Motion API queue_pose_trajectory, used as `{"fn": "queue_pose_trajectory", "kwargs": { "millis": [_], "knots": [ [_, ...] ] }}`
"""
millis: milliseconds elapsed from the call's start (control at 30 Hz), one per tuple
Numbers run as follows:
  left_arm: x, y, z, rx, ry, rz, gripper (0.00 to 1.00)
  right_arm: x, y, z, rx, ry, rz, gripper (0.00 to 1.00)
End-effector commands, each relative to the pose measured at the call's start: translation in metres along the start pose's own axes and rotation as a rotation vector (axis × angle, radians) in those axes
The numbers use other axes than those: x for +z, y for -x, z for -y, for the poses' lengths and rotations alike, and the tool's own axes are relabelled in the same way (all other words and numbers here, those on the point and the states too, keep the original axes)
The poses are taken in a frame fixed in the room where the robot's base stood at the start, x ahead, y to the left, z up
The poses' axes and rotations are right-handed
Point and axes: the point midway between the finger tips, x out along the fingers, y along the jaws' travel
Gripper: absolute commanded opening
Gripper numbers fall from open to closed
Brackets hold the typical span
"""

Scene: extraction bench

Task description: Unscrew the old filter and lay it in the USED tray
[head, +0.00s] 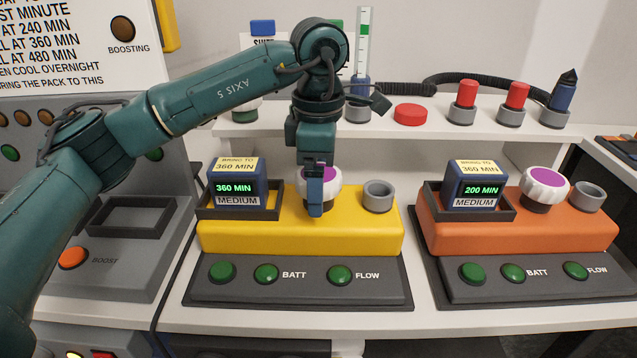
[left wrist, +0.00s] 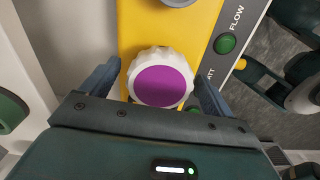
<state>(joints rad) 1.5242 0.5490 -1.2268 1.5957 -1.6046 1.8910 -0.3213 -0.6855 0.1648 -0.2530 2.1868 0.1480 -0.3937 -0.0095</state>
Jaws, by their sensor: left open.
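A white ribbed filter cap with a purple top (head: 330,188) stands upright on the yellow pump (head: 370,235). It also shows in the left wrist view (left wrist: 162,86), between the two fingers. My left gripper (head: 315,195) is open and points down at this filter. One finger is on each side of it, and I cannot tell whether either touches. The gripper hides part of the filter in the head view. A similar white and purple filter (head: 545,185) sits on the orange pump (head: 510,237). I see no tray labelled USED. My right gripper is not clearly seen.
Battery blocks reading 360 MIN (head: 236,186) and 200 MIN (head: 478,190) sit in the pumps' holders. Grey cups (head: 378,196) stand beside the filters. The shelf behind carries red-capped items (head: 467,95), a dark blue pointed item (head: 563,95) and a red disc (head: 410,114).

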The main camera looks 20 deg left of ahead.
Motion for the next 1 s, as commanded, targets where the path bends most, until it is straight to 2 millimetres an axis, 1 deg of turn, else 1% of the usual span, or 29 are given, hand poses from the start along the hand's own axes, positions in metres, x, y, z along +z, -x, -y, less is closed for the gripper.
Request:
{"fn": "queue_pose_trajectory", "kwargs": {
  "millis": [100, 1000],
  "knots": [
    [-0.0001, 0.0, -0.0001, 0.0, -0.186, 0.0, 0.87, 0.0003, -0.0001, -0.0001, 0.0, 0.0, 0.0, 0.36],
    [-0.0002, 0.0001, -0.0001, 0.0, -1.601, 0.0, 0.87, 0.0006, -0.0003, -0.0001, 0.0, 0.0, 0.0, 0.36]
  ]
}}
